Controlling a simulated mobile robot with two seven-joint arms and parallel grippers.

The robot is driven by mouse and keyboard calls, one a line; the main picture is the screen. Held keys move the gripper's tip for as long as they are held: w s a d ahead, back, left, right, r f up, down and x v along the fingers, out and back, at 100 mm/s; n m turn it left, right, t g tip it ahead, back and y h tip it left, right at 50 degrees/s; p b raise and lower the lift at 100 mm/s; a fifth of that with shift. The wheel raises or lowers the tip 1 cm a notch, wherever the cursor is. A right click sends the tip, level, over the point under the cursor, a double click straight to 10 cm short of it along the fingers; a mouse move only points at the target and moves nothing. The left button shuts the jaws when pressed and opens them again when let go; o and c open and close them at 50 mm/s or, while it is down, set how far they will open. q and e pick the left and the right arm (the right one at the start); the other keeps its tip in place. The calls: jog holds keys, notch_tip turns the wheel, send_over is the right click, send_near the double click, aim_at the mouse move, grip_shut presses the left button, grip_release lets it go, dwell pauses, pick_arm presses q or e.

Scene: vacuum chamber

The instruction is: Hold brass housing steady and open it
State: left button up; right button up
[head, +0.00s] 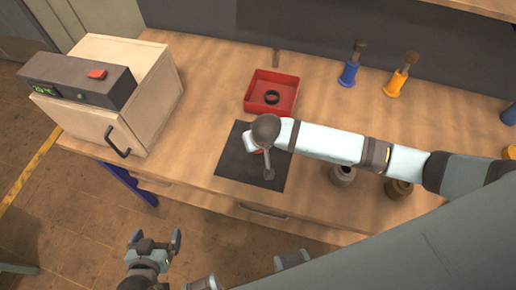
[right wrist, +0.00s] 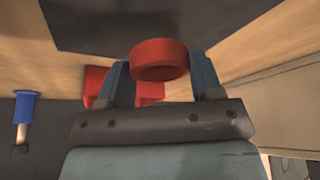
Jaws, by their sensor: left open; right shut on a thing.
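A brownish, brass-looking housing (head: 398,190) stands at the front right of the bench, partly covered by my right arm. A greyer jar-like housing with a dark open top (head: 343,174) stands left of it. My right gripper (right wrist: 160,72) is shut on a red ring-shaped cap (right wrist: 160,54) above the dark mat (head: 238,168). In the head view my right wrist mostly hides that gripper and cap. My left gripper (head: 156,240) is open and empty in front of the bench, low and left, apart from both housings.
A red tray (head: 287,108) with a black ring (head: 271,97) sits behind the mat. A wooden chamber box with a dark control panel (head: 85,85) stands at left. Bench between box and mat is clear.

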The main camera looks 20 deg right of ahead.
aim_at(259, 155)
jog(key=shift+f, duration=2.25)
jog(key=shift+f, duration=0.25)
jog(key=o, duration=1)
jog(key=shift+s, duration=0.1)
jog(key=shift+f, duration=0.1)
jog(key=shift+d, duration=0.1)
